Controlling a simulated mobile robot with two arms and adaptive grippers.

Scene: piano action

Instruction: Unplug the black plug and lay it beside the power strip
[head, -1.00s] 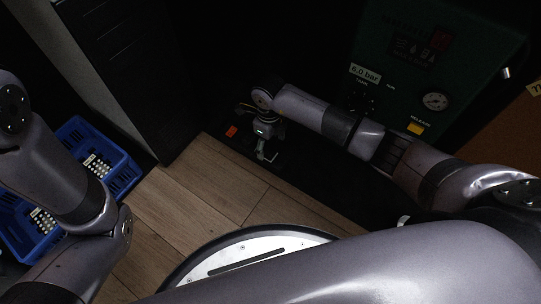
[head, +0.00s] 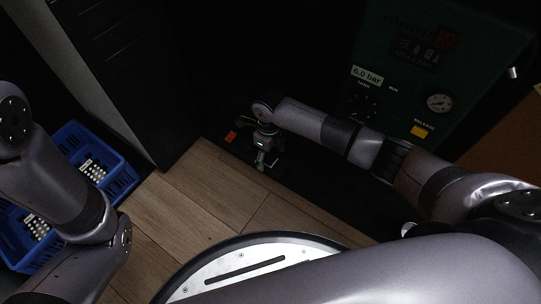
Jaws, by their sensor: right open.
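My right gripper (head: 263,164) hangs at the end of the right arm, low over a dark area beside the wooden floor, near the middle of the head view. It is open. The black plug and the power strip cannot be made out against the dark surface; the gripper and wrist may cover part of them. A small orange-red patch (head: 231,136) shows just left of the gripper; I cannot tell what it belongs to. My left arm shows at the left, but its gripper is out of view.
A blue crate (head: 112,170) with white pieces is at the left. A dark cabinet (head: 125,75) stands behind it. The wooden floor (head: 190,205) is clear.

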